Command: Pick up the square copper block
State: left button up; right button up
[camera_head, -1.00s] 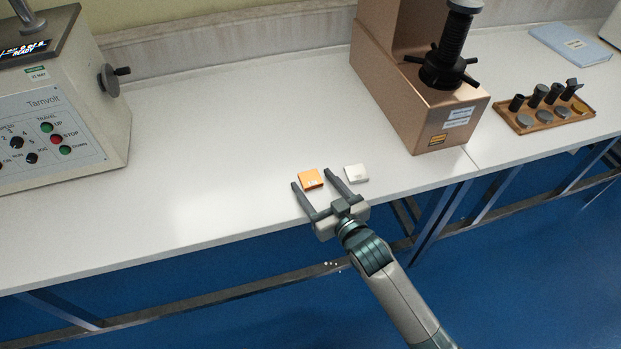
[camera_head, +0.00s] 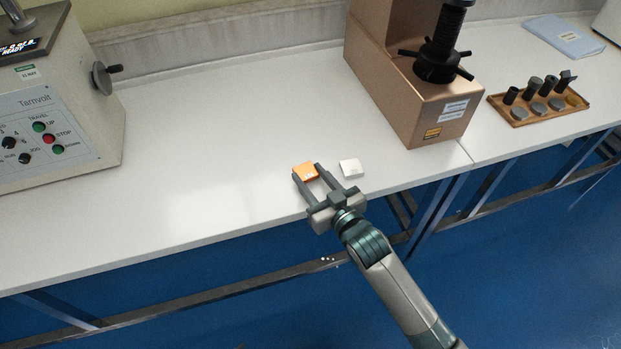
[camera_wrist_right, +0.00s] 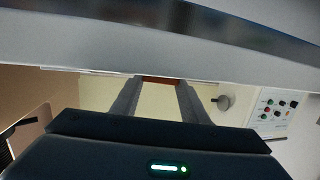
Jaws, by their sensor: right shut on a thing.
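The square copper block (camera_head: 306,172) shows orange on the white bench near its front edge. My right gripper (camera_head: 307,173) is shut on the block, with a finger at either side of it. In the right wrist view the block (camera_wrist_right: 160,79) is a thin reddish-brown strip between the far ends of the fingers. I cannot tell whether the block is clear of the bench top. A similar silver-white block (camera_head: 350,167) lies just to the right, apart from the gripper. My left gripper does not show.
A copper-coloured hardness tester (camera_head: 425,105) stands right of the blocks. A grey Tamvolt control unit (camera_head: 70,110) stands at the left. A wooden tray (camera_head: 519,122) with dark cylinders and discs lies at the right.

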notch_tip(320, 180, up, 3)
jog(key=shift+f, duration=0.1)
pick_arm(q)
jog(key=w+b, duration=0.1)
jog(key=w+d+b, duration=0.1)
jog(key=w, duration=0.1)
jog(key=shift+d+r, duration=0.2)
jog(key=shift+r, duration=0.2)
pick_arm(e)
jog(key=w+d+r, duration=0.7)
jog(key=w, duration=0.2)
jog(key=shift+d+r, duration=0.15)
jog(key=shift+d, duration=0.1)
